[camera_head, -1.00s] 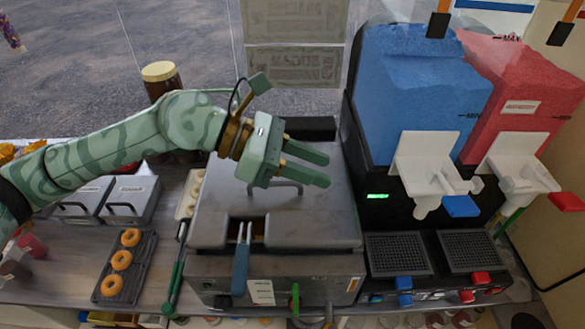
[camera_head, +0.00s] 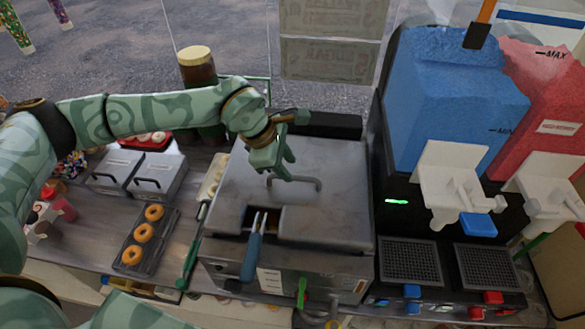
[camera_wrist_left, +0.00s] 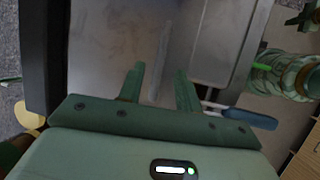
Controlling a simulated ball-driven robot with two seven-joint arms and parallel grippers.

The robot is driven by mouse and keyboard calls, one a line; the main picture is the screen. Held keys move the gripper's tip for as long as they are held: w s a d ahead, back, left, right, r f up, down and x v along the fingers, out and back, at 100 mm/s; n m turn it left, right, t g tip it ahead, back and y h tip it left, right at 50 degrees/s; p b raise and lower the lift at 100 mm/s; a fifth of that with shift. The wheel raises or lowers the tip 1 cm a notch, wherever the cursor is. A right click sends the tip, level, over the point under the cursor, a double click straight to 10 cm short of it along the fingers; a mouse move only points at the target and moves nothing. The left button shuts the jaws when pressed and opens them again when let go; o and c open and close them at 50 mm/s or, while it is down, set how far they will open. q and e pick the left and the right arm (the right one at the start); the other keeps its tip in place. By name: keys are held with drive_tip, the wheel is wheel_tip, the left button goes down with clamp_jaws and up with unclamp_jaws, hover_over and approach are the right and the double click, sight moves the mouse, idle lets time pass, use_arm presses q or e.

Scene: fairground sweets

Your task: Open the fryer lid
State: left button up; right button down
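The fryer's grey metal lid (camera_head: 335,208) lies flat and closed on the fryer (camera_head: 335,275). My left gripper (camera_head: 288,172) points down over the lid, close to the left end of the handle. My right gripper does not show clearly in any view.
A blue basket handle (camera_head: 252,258) sticks out at the fryer's front, by a notch in the lid. A slush machine with a blue tank (camera_head: 450,95) stands close on the right. A doughnut tray (camera_head: 128,263) and a brown jar (camera_head: 197,68) are on the left.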

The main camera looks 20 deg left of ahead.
sight(296, 177)
use_arm(q)
drive_tip(key=shift+x, duration=1.75)
clamp_jaws()
drive_tip(key=shift+w+a+r+p, duration=0.1)
drive_tip(key=shift+w+r+p, duration=0.15)
drive_tip(key=shift+r, duration=0.35)
drive_tip(key=w+a+r+g, duration=0.1)
drive_tip(key=w+r+g, duration=0.1)
drive_tip(key=w+r, duration=0.5)
wheel_tip(296, 177, up, 2)
drive_tip(key=shift+w+a+r+n+g+p, duration=0.1)
drive_tip(key=shift+w+a+n+g+p, duration=0.05)
drive_tip(key=shift+a+n+g+p, duration=0.2)
